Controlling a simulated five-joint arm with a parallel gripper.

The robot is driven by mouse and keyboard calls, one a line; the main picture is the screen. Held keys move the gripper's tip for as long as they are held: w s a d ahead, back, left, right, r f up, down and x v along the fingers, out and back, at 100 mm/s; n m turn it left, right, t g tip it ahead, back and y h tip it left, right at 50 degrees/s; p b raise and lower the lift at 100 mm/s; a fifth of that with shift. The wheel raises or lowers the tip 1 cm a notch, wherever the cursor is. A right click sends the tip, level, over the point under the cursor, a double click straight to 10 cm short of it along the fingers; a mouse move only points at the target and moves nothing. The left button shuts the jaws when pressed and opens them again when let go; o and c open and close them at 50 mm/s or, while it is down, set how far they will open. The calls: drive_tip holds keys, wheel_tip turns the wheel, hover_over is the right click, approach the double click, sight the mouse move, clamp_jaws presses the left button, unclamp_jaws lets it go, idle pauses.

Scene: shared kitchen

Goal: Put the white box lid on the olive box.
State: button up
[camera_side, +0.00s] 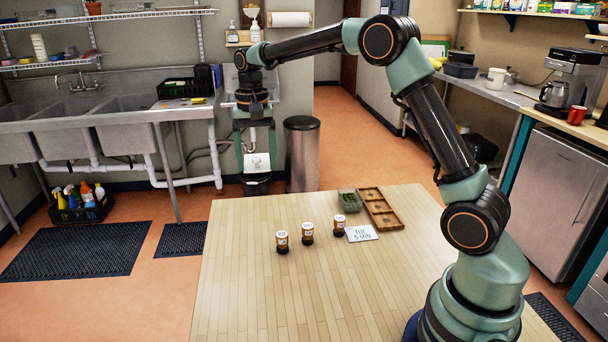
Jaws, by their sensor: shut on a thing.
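The olive box (350,208) is small and stands on the wooden table towards its far right side, beside a brown tray. Its top looks open, and something green shows inside. My gripper (257,166) hangs pointing down, high and to the left of the olive box, seen against the sink wall. Its fingers are shut on a small white thing (258,160), which looks like the white box lid. The fingers hide part of it. The lid is well apart from the box.
A brown tray with compartments (389,221) stands right of the box. A white card (361,233) with writing lies in front. The table's near left (240,300) is clear.

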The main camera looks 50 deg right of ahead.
drive_tip(key=s+d+r, duration=0.2)
drive_tip(key=s+d, duration=0.4)
drive_tip(key=d, duration=0.6)
drive_tip(key=s+d+r, duration=0.2)
drive_tip(key=s+d, duration=0.5)
drive_tip(key=d, duration=0.6)
drive_tip(key=f, duration=1.9)
drive_tip(key=shift+w+a+f, duration=0.15)
drive_tip(key=shift+w, duration=0.05)
drive_tip(key=shift+f, duration=0.1)
drive_tip(key=shift+f, duration=0.35)
drive_tip(key=o, duration=1.2)
drive_tip(key=shift+o, duration=0.2)
drive_tip(key=shift+r, duration=0.1)
